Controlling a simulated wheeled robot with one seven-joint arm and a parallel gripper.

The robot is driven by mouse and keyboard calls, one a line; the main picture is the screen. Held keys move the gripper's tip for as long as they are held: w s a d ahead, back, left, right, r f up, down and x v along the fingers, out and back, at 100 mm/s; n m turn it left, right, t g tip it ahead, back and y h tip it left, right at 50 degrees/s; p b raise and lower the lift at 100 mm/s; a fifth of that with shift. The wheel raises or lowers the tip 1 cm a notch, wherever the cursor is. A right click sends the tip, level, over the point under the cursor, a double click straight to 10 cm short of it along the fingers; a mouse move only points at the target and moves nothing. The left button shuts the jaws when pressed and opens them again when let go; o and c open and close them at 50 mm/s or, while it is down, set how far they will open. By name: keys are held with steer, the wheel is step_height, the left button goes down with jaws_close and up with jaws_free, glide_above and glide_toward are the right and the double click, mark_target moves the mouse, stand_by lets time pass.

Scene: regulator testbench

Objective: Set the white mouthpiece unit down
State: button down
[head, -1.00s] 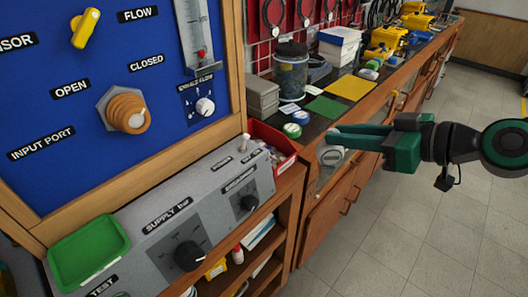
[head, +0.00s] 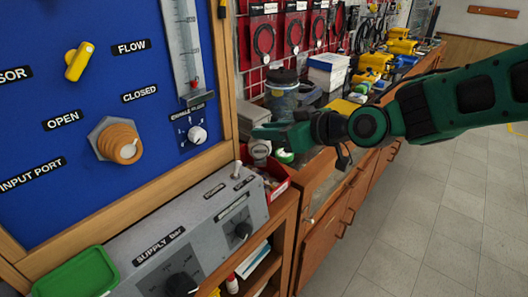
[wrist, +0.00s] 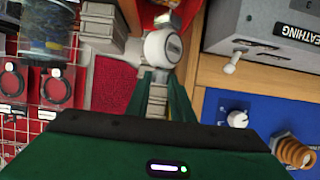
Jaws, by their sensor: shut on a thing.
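The white mouthpiece unit (head: 259,150) is a rounded white piece with a grey disc face. My gripper (head: 262,131) is shut on it and holds it near the back of the bench, by the red bin. In the wrist view the unit (wrist: 162,47) sits at the tips of my green fingers (wrist: 162,76), with a grey part reaching up from it. The fingers hide part of it in the head view. I cannot tell whether it touches anything below.
The red bin (head: 279,188) with small items is just below the unit. The grey supply console (head: 190,235) and blue panel (head: 60,120) are at left. A dark jar (head: 282,97) and grey boxes (head: 251,114) stand behind. My arm covers much of the bench top.

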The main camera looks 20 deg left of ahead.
mark_target(268, 152)
steer(key=shift+w+a, duration=0.3)
steer(key=shift+a, duration=0.6)
step_height(268, 152, down, 2)
steer(key=shift+d+f, duration=0.15)
steer(key=shift+f, duration=0.05)
steer(key=shift+w+f, duration=0.1)
steer(key=shift+f, duration=2.2)
steer(key=c, duration=1.6)
jaws_free()
steer(key=shift+f, duration=0.1)
steer(key=shift+o, duration=0.3)
steer(key=v, duration=1.2)
